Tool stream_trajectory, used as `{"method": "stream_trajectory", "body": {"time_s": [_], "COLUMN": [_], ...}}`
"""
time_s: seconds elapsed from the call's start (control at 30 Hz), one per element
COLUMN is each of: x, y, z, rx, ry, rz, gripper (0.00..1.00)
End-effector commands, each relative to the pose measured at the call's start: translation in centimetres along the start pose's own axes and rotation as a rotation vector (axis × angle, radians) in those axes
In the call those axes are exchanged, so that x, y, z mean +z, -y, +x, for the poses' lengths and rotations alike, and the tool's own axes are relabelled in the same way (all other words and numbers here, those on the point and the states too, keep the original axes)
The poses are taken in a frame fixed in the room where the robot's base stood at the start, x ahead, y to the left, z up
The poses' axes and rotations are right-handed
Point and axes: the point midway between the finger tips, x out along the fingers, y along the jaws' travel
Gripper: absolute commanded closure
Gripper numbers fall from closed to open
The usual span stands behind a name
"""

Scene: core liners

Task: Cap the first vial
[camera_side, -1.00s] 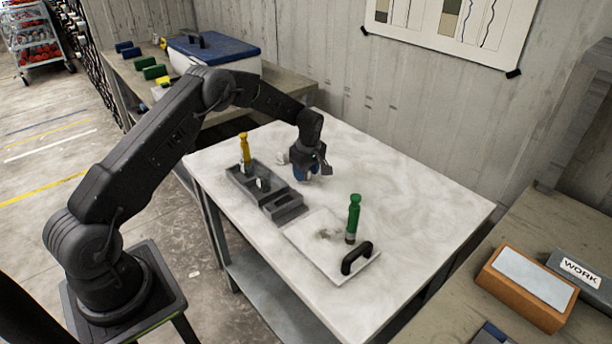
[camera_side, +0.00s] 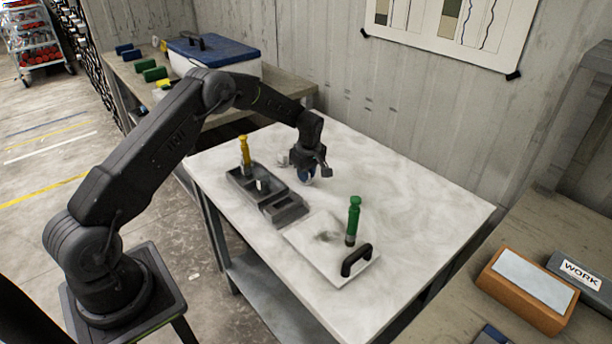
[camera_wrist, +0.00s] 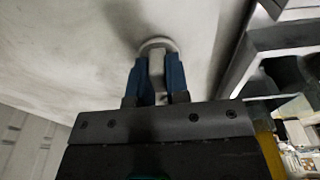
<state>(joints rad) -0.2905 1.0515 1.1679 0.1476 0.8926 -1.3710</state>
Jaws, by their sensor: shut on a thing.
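My gripper (camera_side: 305,178) hangs over the white table behind the dark tray (camera_side: 277,211). In the wrist view its two blue fingers (camera_wrist: 157,75) are shut on a pale, round-ended piece that looks like a cap (camera_wrist: 157,44). Part of the piece is hidden between the fingers. A yellow-topped vial (camera_side: 245,153) stands upright at the tray's far left end. A small white piece (camera_side: 262,186) sits in the tray. A green vial (camera_side: 353,222) stands upright on a white board, to the right of my gripper and apart from it. I cannot tell which vial is the first.
The white board (camera_side: 306,243) has a black handle (camera_side: 356,259) close to the green vial. A small pale object (camera_side: 281,159) lies just left of my gripper. The table's right side (camera_side: 420,205) is clear. A side bench (camera_side: 520,250) stands at the right.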

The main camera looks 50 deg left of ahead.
Motion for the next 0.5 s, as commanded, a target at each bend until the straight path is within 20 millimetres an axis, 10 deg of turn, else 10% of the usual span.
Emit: {"method": "stream_trajectory", "body": {"time_s": [0.5], "x": [-1.0], "y": [-0.1], "z": [-8.4], "rx": [0.003], "ry": [-0.001], "rz": [0.000], "gripper": [1.00]}}
